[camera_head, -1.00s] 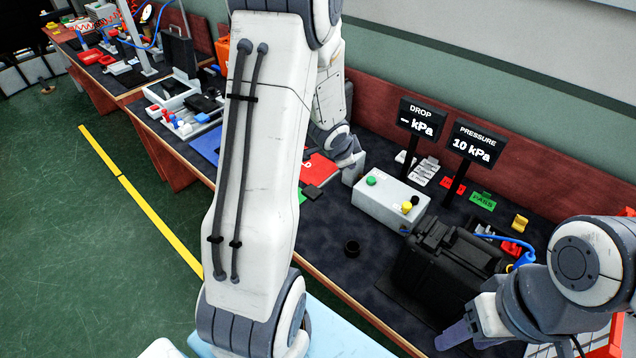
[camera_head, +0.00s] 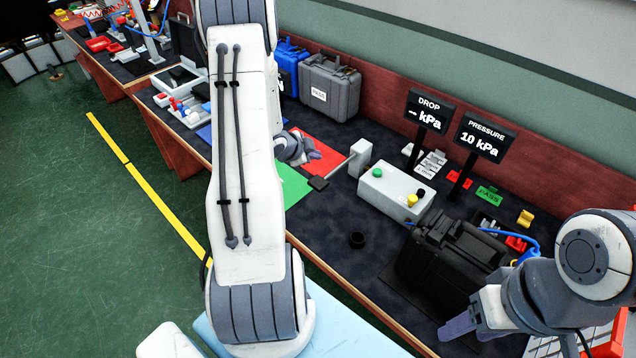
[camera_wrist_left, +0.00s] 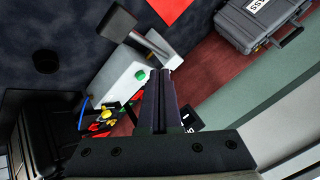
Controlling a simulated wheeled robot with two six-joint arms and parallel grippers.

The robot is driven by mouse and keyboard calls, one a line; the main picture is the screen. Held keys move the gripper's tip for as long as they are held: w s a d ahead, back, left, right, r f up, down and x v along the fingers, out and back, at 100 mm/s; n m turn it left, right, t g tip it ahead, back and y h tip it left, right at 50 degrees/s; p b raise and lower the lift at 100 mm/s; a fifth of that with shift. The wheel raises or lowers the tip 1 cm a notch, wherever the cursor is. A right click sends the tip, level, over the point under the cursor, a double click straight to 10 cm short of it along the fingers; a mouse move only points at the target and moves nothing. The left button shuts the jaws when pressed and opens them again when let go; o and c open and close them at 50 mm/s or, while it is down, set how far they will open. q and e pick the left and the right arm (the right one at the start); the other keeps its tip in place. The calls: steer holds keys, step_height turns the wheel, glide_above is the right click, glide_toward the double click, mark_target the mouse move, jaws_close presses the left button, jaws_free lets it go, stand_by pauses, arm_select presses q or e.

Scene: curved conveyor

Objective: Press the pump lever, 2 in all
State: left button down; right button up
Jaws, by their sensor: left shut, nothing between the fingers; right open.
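The pump is a grey box (camera_head: 393,192) with a green, a yellow and a black button on top. Its lever ends in a dark pad (camera_head: 318,183) beside a pale upright post (camera_head: 360,154); the pad also shows in the left wrist view (camera_wrist_left: 117,22). The pressure display (camera_head: 481,139) reads 10 kPa and the drop display (camera_head: 429,110) shows a dash. My right gripper (camera_head: 462,326) is open at the front right.
A small black ring (camera_head: 356,240) lies in front. A red mat (camera_head: 325,150) and a green mat (camera_head: 292,185) lie left of the pump. A grey case (camera_head: 329,88) stands behind.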

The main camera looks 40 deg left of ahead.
mark_target(314, 185)
arm_select(q)
step_height(314, 185, down, 8)
steer(key=b, duration=0.6)
stand_by(1.7)
steer(key=shift+f+b, duration=0.45)
steer(key=shift+b, duration=0.2)
steer(key=shift+f+b, duration=1.7)
steer(key=shift+f, duration=0.3)
stand_by(1.3)
stand_by(0.5)
steer(key=shift+r+p, duration=2.05)
steer(key=shift+r, duration=0.4)
